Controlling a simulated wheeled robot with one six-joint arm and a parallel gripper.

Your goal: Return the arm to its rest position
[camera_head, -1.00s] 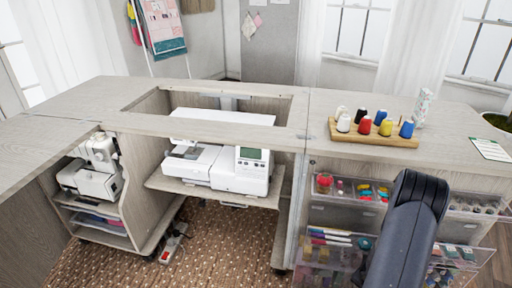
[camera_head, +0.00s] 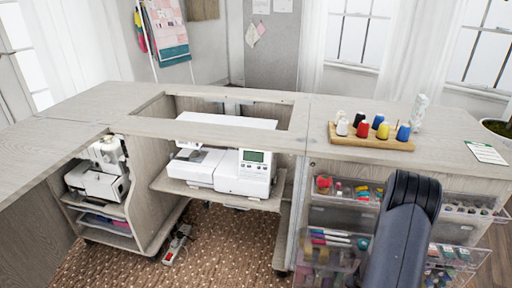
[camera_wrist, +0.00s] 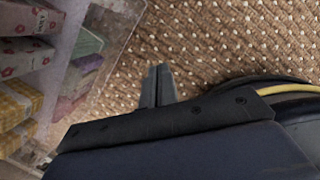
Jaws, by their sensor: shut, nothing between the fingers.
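My gripper (camera_wrist: 157,86) shows in the wrist view, its two fingers together with nothing between them. It points over the brown dotted carpet (camera_wrist: 230,40). A clear bin with patterned fabric packs (camera_wrist: 20,60) is at the left of that view, beside the fingers and apart from them. In the head view my dark arm rises at the lower right in front of the cabinet's clear drawers (camera_head: 335,215); the gripper itself is hidden there.
The cabinet top (camera_head: 60,120) runs across the view. A wooden thread rack (camera_head: 370,141) with several spools stands on its right part. A white sewing machine (camera_head: 240,172) sits on the lowered shelf, a serger (camera_head: 100,175) at left. A cable and power strip (camera_head: 177,245) lie on the carpet.

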